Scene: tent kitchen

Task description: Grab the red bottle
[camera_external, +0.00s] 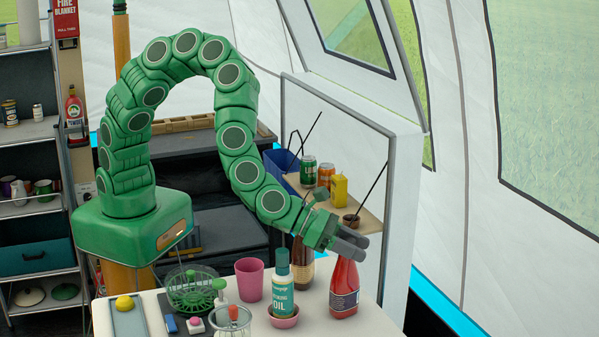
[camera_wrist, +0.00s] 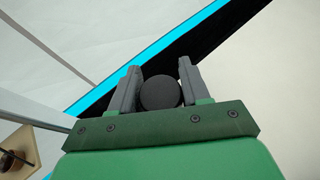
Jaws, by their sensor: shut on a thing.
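The red bottle (camera_external: 344,287) stands upright at the right end of the white table, with a dark label on its lower part. My gripper (camera_external: 350,243) comes down from the left at the bottle's top, and its grey fingers hide the cap in the external view. In the wrist view my gripper (camera_wrist: 158,85) has its two grey fingers on either side of a round dark cap (camera_wrist: 160,93), shut on it. The bottle's body is hidden in the wrist view.
A pink cup (camera_external: 249,279) and a green wire basket (camera_external: 191,290) are further left. A shelf with cans and a yellow bottle (camera_external: 339,188) is behind.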

